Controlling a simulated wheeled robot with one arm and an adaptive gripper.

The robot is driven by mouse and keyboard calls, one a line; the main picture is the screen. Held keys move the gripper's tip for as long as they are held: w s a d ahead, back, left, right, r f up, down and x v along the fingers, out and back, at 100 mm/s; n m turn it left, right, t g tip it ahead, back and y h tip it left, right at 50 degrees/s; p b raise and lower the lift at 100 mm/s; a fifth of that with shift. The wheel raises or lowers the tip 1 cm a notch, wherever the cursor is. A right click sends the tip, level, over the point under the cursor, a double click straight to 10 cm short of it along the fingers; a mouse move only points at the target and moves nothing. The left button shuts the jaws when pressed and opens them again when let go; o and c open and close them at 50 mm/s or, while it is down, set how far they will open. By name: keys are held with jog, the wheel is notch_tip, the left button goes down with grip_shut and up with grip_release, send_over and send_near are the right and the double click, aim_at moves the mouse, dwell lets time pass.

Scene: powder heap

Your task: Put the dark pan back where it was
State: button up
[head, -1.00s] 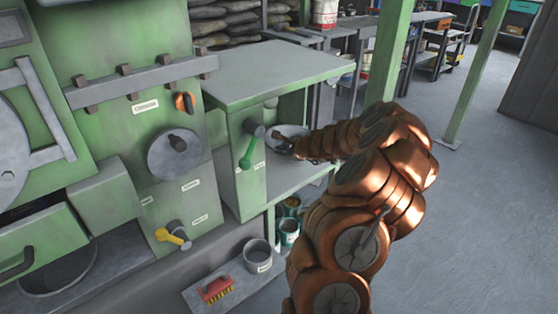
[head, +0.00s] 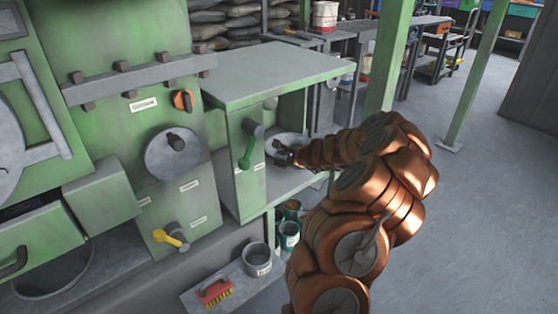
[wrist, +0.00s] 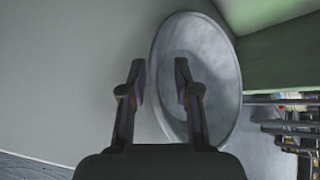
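The pan (head: 288,138) is a round grey metal dish inside the open green cabinet, above its inner shelf (head: 284,184). In the wrist view the pan (wrist: 215,75) is a large tilted disc, just beyond and to the right of the finger gap. My gripper (head: 283,154) is at the pan's near side in the head view. In the wrist view my gripper (wrist: 158,75) has its two fingers apart, with the pan's left rim showing in the gap behind them. I cannot tell whether a finger touches the rim. My arm hides part of the pan and shelf.
The cabinet's grey top (head: 270,70) overhangs the opening, and a side panel with a green lever (head: 249,150) stands left of it. The floor on the right is clear.

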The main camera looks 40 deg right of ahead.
jog(key=p+v, duration=0.3)
jog(key=v, duration=0.9)
dwell(0.4)
jog(key=shift+a, duration=0.1)
